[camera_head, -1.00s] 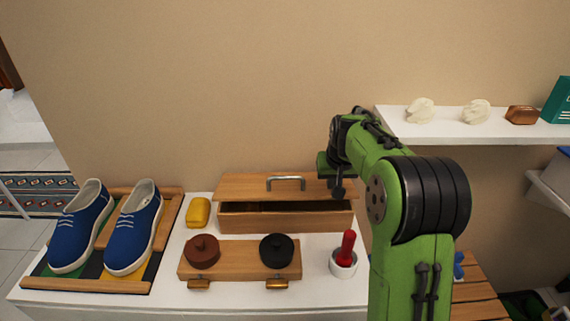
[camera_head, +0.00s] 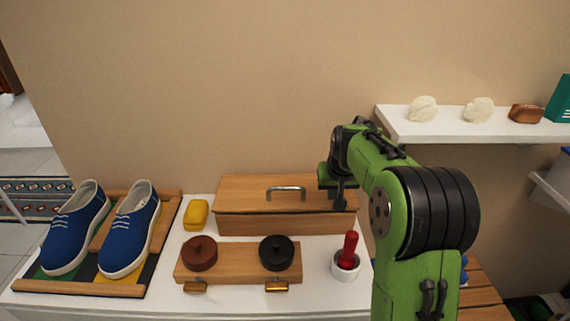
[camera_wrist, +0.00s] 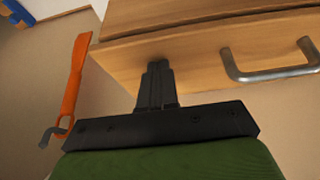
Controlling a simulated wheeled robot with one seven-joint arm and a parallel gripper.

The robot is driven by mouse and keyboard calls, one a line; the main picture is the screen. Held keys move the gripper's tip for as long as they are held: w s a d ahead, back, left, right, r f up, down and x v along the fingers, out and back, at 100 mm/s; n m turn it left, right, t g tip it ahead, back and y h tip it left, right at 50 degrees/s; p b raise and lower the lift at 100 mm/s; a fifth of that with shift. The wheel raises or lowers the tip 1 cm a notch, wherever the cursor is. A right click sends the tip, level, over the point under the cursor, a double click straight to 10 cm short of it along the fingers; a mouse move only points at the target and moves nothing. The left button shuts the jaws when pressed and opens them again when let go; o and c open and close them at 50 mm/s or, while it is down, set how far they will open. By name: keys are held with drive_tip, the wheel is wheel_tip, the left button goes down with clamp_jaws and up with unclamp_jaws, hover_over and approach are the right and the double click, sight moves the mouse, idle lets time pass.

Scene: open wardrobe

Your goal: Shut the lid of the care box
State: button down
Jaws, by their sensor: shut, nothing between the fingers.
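The care box (camera_head: 265,224) is a wooden box at the back of the white counter, against the wall. Its wooden lid (camera_head: 245,192) carries a metal bar handle (camera_head: 286,191) and lies down over the box, with only a thin dark line along the seam. In the wrist view the lid (camera_wrist: 195,48) and handle (camera_wrist: 268,72) are close up. My gripper (camera_head: 338,201) is at the lid's right end; in the wrist view its fingers (camera_wrist: 156,72) are shut and empty, with the tips against or just by the lid's edge.
A wooden stand with a brown pot (camera_head: 200,253) and a black pot (camera_head: 277,252) is in front of the box. A white cup with a red-handled tool (camera_head: 350,245) stands front right. Blue shoes (camera_head: 128,231) and a yellow item (camera_head: 196,214) are left. A white shelf (camera_head: 460,128) is at right.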

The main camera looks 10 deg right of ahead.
drive_tip(key=shift+s+f+b, duration=0.2)
drive_tip(key=shift+f+b, duration=0.55)
drive_tip(key=shift+f, duration=0.05)
wheel_tip(320, 180, up, 8)
drive_tip(key=p, duration=0.7)
drive_tip(key=shift+r, duration=0.2)
drive_tip(key=s+a+r+n+p, duration=0.1)
drive_tip(key=s+a+r, duration=0.2)
drive_tip(key=s, duration=0.4)
drive_tip(key=s+a+r, duration=0.3)
drive_tip(key=s, duration=0.5)
drive_tip(key=s+a+r+n+p, duration=0.1)
drive_tip(key=s+a+r, duration=0.15)
drive_tip(key=s, duration=0.45)
drive_tip(key=s+a+f+t, duration=0.1)
drive_tip(key=s+f, duration=0.2)
drive_tip(key=s, duration=0.7)
drive_tip(key=shift+a+y, duration=0.35)
drive_tip(key=shift+y, duration=0.05)
drive_tip(key=shift+w, duration=0.1)
